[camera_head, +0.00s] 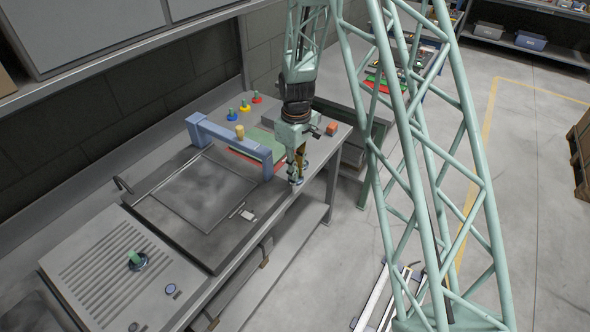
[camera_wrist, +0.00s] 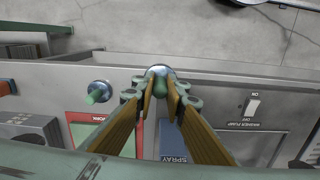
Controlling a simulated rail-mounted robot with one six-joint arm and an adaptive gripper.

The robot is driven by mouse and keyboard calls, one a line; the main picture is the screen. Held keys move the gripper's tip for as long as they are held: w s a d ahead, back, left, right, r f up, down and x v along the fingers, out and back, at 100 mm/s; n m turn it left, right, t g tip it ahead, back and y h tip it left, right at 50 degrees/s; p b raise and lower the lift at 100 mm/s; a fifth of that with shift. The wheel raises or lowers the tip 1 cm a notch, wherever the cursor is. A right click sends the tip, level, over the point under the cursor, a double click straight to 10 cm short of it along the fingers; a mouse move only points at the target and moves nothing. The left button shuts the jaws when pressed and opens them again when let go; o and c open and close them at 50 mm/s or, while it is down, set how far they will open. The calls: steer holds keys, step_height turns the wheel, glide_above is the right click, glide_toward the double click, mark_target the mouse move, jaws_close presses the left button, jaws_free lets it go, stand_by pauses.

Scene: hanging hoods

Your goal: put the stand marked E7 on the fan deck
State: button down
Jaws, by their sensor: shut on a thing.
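My gripper (camera_head: 296,180) is over the front edge of the counter, pointing down. In the wrist view its two fingers (camera_wrist: 165,82) are shut on a small stand (camera_wrist: 160,72) with a green peg and a round grey base. No E7 mark is readable. A second green-pegged stand (camera_wrist: 97,93) is left of the fingers in the wrist view, apart from them. The ribbed grey panel (camera_head: 105,280), probably the fan deck, is at the lower left of the head view, far from my gripper. Another green-pegged stand (camera_head: 137,260) is on it.
Green, yellow and red pegged stands (camera_head: 245,107) stand at the back. A small red block (camera_head: 332,128) lies right. A washer pump switch (camera_wrist: 253,105) shows in the wrist view.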

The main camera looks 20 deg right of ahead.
mark_target(299, 180)
steer(key=s+m, duration=0.1)
steer(key=m, duration=0.1)
steer(key=s+m, duration=0.1)
steer(key=shift+f+m+b, duration=0.3)
steer(key=shift+m+b, duration=0.05)
steer(key=shift+m, duration=0.05)
steer(key=shift+s+f+m, duration=0.1)
steer(key=shift+s+m, duration=0.3)
steer(key=shift+m, duration=0.5)
steer(key=shift+s+f+m, duration=0.1)
steer(key=shift+s+m, duration=0.25)
steer(key=shift+m, duration=0.55)
steer(key=shift+a, duration=0.15)
